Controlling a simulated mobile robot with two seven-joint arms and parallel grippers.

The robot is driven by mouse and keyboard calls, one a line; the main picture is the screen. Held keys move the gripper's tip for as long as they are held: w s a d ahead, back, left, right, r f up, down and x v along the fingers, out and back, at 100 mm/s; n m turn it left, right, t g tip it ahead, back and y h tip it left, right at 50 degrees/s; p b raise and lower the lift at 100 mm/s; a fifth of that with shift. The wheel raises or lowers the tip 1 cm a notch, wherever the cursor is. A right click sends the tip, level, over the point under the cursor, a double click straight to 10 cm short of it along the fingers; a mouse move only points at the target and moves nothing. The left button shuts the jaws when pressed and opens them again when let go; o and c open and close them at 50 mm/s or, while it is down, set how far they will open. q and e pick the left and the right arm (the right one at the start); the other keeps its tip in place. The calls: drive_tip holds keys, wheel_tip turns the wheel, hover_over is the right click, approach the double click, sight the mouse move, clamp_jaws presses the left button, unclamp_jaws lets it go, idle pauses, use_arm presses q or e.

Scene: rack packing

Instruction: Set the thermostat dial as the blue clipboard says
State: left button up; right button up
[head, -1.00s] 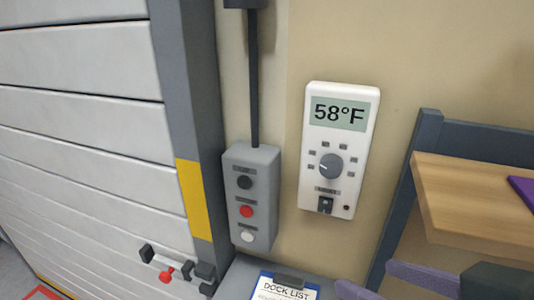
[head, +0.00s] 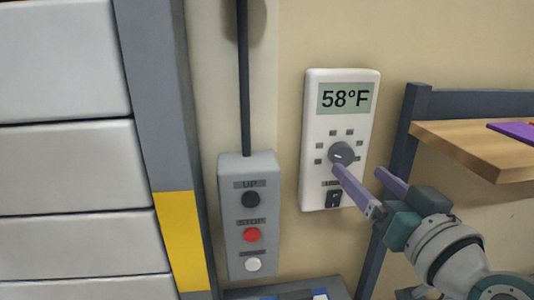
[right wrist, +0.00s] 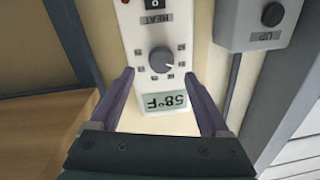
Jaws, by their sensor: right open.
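The white thermostat (head: 313,182) hangs on the wall and its display reads 58°F. My right gripper (head: 357,171) is open and empty in front of the thermostat. In the right wrist view, upside down, the dial (right wrist: 161,60) lies between the open fingers, apart from both. My left gripper is out of view.
A grey control box (head: 234,190) with black, red and white buttons is left of the thermostat. A wooden shelf (head: 470,148) with a purple item (head: 512,131) is at the right. A roller door (head: 65,170) with a grey and yellow frame fills the left.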

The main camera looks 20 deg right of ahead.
sight(344, 158)
drive_tip(key=w, duration=0.5)
drive_tip(key=shift+d, duration=0.35)
clamp_jaws()
idle(0.3)
